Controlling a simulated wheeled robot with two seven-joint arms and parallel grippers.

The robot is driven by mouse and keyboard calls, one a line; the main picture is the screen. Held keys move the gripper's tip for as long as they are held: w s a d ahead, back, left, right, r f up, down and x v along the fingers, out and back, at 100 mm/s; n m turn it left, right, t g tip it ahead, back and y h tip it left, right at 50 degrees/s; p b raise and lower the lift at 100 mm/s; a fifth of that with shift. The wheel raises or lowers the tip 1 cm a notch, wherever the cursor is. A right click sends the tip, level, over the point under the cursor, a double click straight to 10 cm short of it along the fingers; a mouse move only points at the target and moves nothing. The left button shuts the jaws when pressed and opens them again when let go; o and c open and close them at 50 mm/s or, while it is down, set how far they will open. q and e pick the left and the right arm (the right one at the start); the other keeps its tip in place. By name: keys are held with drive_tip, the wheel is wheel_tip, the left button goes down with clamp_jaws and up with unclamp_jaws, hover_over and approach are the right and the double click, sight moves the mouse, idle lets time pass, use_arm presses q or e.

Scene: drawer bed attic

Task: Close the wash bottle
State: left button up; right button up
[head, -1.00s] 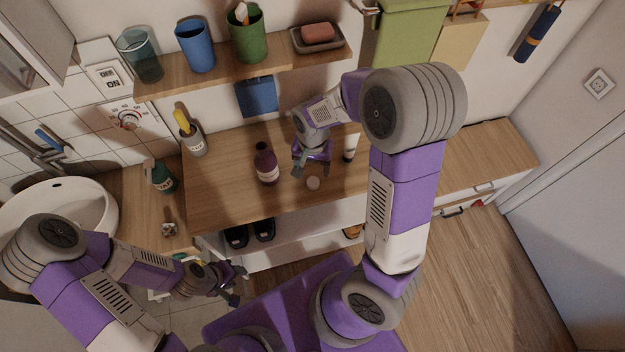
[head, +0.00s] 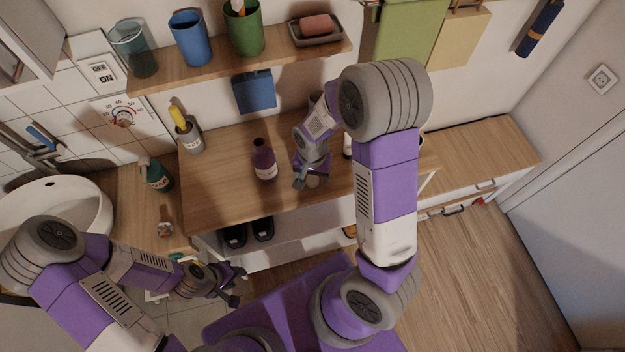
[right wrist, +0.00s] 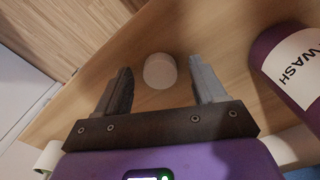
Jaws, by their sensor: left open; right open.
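The wash bottle (head: 264,160) is dark purple with a white label and stands upright on the wooden counter, its neck without a cap. In the right wrist view the bottle (right wrist: 290,65) shows at the right, its label reading "WASH". A small round whitish cap (right wrist: 160,71) lies on the counter; the head view shows it (head: 312,182) partly behind the fingers. My right gripper (right wrist: 155,90) is open and empty, its fingers pointing toward the cap with one on each side. My left gripper (head: 236,284) is open and empty, low in front of the counter.
A white tube (head: 347,146) stands right of my right gripper. A green bottle (head: 158,177) and a grey holder (head: 190,136) stand to the left. The wall shelf (head: 240,68) with cups hangs above the counter (head: 215,185). The counter left of the wash bottle is clear.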

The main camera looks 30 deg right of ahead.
sight(312, 179)
drive_tip(key=c, duration=1.1)
drive_tip(key=shift+r, duration=0.15)
wheel_tip(312, 179, up, 10)
drive_tip(key=p, duration=0.3)
drive_tip(key=shift+a, duration=0.1)
